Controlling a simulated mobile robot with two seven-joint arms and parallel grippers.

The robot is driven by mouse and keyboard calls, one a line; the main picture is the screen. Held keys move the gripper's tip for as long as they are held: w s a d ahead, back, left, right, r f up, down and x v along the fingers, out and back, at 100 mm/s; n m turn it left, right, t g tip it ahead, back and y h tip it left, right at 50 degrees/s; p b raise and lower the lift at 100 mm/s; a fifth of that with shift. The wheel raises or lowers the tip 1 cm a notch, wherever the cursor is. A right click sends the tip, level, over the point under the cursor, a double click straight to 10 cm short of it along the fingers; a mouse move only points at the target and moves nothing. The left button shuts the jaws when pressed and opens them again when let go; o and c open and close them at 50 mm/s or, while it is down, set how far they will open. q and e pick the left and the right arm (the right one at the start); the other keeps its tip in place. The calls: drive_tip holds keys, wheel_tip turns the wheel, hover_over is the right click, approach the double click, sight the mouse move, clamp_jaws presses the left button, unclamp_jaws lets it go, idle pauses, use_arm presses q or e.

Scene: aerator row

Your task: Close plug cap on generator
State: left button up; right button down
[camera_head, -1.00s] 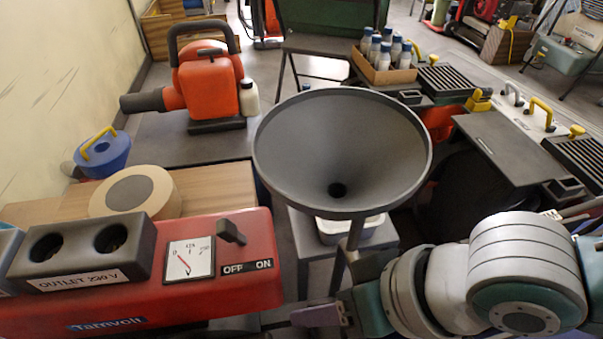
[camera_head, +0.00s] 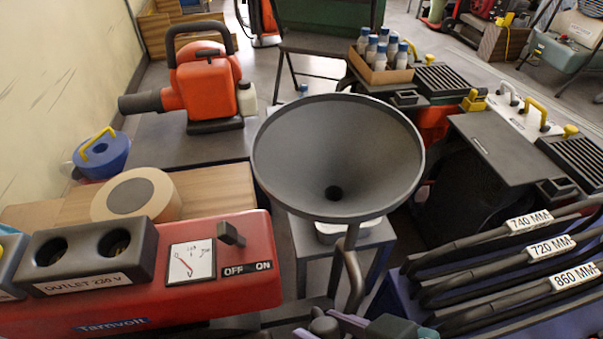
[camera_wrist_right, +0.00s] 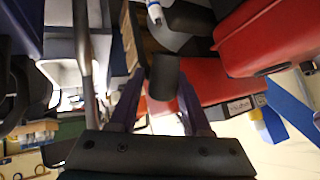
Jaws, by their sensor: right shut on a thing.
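The generator (camera_head: 180,312) is a red box labelled Tarnvolt at the lower left. It has a dark block with two round sockets (camera_head: 88,252), a white gauge (camera_head: 190,262) and an OFF/ON switch (camera_head: 231,233). My right gripper (camera_head: 335,326) is at the bottom edge of the head view, right of the generator and partly cut off. In the right wrist view its purple fingers (camera_wrist_right: 160,100) are shut on a dark grey cylindrical piece (camera_wrist_right: 166,76), perhaps the plug cap. Red housing lies close beyond it there. The plug seat cannot be made out. My left gripper is not in view.
A large grey funnel (camera_head: 338,150) stands on a post close behind my right gripper. A rack of dark hoses with length labels (camera_head: 500,270) fills the lower right. A tan tape roll (camera_head: 160,198) and an orange blower (camera_head: 208,88) sit behind the generator.

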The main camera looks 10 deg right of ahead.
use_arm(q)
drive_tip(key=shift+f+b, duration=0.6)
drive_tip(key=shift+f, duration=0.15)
use_arm(e)
drive_tip(key=shift+s+f+t, duration=0.35)
drive_tip(key=shift+f+t, duration=0.15)
drive_tip(key=shift+t, duration=0.1)
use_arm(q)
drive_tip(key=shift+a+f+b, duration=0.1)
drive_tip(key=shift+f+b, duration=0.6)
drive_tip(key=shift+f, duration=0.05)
use_arm(e)
drive_tip(key=shift+s+n+t, duration=0.2)
drive_tip(key=shift+n+t, duration=0.2)
drive_tip(key=shift+t, duration=0.2)
